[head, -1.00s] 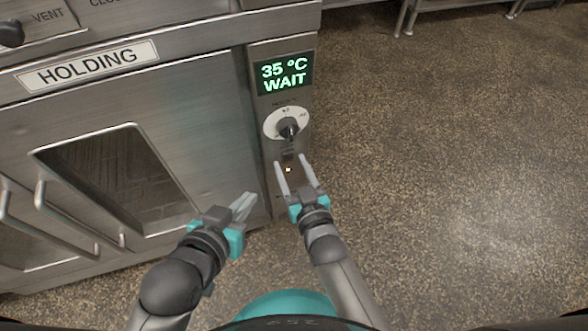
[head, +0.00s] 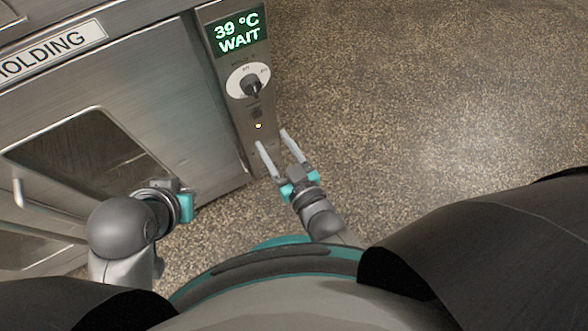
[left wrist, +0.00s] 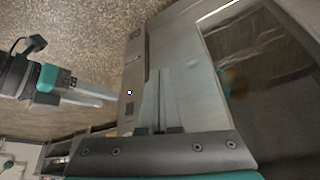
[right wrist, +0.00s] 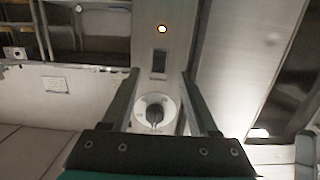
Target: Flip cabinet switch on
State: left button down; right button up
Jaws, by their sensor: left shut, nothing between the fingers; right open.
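The holding cabinet's control panel (head: 246,95) carries a lit display (head: 237,32) reading 39 °C WAIT, a white dial (head: 238,84) with a dark knob, a small dark switch (head: 256,113) and a lit lamp (head: 258,126). My right gripper (head: 273,140) is open and empty, in front of the panel's lower part. In the right wrist view the switch (right wrist: 159,61) shows between its fingertips, with a gap on both sides; contact cannot be told. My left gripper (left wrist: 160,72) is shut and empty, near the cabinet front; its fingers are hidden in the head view.
The cabinet door (head: 150,90) has a window (head: 85,150) and a handle at left. My left gripper is close to the door side of the panel. Open speckled floor (head: 420,110) lies right of the cabinet.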

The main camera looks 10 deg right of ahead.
pick_arm(q)
jog(key=shift+g, duration=0.8)
jog(key=f+p, duration=0.1)
jog(key=f, duration=0.1)
jog(key=f+p, duration=0.1)
jog(key=f, duration=0.2)
jog(key=shift+s+a+f+p, duration=0.25)
jog(key=shift+s+f+p, duration=0.1)
jog(key=shift+f+p, duration=0.05)
pick_arm(e)
jog(key=v, duration=0.8)
jog(key=shift+s, duration=0.2)
jog(key=shift+d, duration=0.1)
jog(key=shift+w, duration=0.1)
